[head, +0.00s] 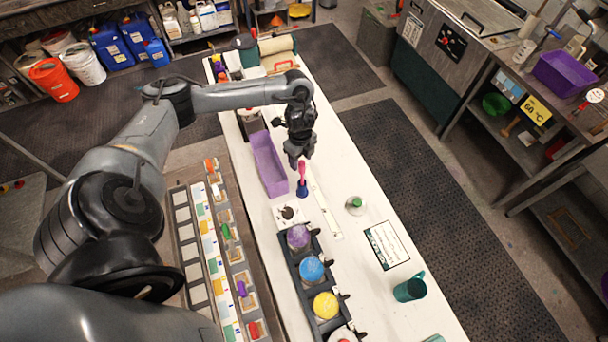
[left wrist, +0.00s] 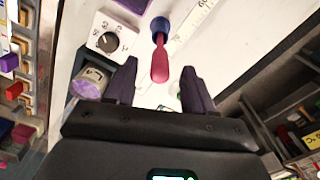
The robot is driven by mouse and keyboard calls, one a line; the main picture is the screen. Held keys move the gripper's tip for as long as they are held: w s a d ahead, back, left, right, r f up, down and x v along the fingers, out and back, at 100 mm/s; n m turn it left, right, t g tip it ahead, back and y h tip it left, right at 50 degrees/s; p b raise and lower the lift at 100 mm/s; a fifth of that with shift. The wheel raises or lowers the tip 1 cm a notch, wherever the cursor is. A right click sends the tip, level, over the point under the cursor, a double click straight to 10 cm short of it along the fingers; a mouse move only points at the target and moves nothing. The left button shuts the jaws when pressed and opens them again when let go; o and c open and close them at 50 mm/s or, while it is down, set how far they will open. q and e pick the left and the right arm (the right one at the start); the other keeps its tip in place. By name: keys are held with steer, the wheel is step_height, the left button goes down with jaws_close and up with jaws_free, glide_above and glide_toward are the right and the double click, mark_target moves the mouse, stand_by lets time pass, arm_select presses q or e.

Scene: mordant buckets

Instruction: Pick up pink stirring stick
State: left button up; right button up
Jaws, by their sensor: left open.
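The pink stirring stick (head: 302,169) stands upright in a small blue holder (head: 302,188) on the white table. In the left wrist view the pink stick (left wrist: 160,62) rises from the blue holder (left wrist: 160,25) toward the jaws. My left gripper (head: 296,160) is open above the stick and close to it. In the left wrist view my left gripper's fingers (left wrist: 158,88) lie either side of the stick's near end, with a gap on both sides. Nothing is held. My right gripper is not in view.
A purple tray (head: 268,163) lies left of the holder. A white dial box (head: 288,213) and a dark rack with purple, blue and yellow-topped jars (head: 311,268) are nearer. A ruler (head: 325,205) lies right of them. A teal mug (head: 410,288) stands near the right edge.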

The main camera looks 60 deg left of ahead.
mark_target(302, 169)
arm_select(q)
steer(key=shift+f, duration=0.5)
steer(key=shift+d+f+p, duration=0.1)
steer(key=shift+f+p, duration=0.3)
steer(key=shift+f, duration=0.2)
step_height(302, 169, down, 3)
steer(key=shift+w+d+f+p, duration=0.1)
steer(key=shift+d+p, duration=0.05)
steer(key=shift+p, duration=0.25)
steer(key=shift+f, duration=0.45)
jaws_close()
